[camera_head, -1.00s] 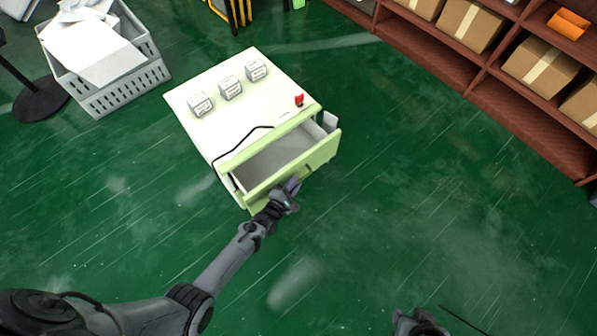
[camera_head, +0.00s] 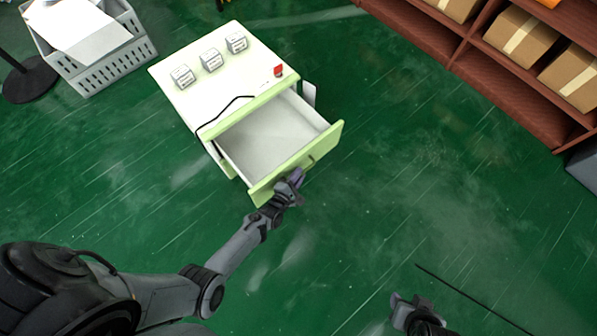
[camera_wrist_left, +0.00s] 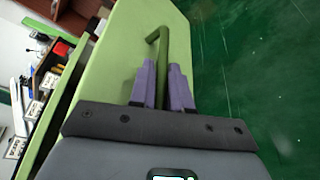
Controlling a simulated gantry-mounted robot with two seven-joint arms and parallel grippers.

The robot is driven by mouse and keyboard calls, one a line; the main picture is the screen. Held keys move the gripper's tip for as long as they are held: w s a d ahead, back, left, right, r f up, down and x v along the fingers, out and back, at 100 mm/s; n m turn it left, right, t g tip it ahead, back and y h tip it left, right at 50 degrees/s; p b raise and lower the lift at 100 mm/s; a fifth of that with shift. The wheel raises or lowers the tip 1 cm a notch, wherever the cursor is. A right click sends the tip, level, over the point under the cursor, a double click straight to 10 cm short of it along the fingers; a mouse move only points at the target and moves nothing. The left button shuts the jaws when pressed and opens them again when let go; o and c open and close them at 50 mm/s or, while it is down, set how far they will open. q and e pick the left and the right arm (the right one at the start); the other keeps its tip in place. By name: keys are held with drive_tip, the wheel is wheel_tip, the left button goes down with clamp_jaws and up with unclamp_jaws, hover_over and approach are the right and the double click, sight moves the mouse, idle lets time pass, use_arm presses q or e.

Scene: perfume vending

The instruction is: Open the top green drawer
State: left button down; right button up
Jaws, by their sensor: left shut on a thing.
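The top green drawer (camera_head: 300,165) of the white cabinet (camera_head: 205,100) is pulled well out, and its pale interior looks empty. My left gripper (camera_head: 291,185) is at the drawer's front panel. In the left wrist view its purple fingers (camera_wrist_left: 163,85) are shut around the green handle (camera_wrist_left: 172,42), which stands out from the green drawer front (camera_wrist_left: 105,75). My right gripper (camera_head: 415,303) is at the bottom of the head view, away from the cabinet; its fingers are too unclear to judge.
Several small white boxes (camera_head: 211,60) and a red item (camera_head: 278,70) sit on the cabinet top, with a black cable (camera_head: 228,112). A grey crate (camera_head: 115,65) stands at the left. Brown shelves (camera_head: 500,85) hold cartons at the upper right.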

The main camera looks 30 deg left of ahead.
use_arm(q)
drive_tip(key=c, duration=1.4)
unclamp_jaws()
drive_tip(key=shift+c, duration=0.2)
drive_tip(key=shift+s+d+r+p, duration=0.1)
drive_tip(key=shift+s+r+p, duration=0.15)
drive_tip(key=shift+s+p, duration=0.25)
drive_tip(key=p+v, duration=0.4)
drive_tip(key=v, duration=0.5)
drive_tip(key=shift+s, duration=0.3)
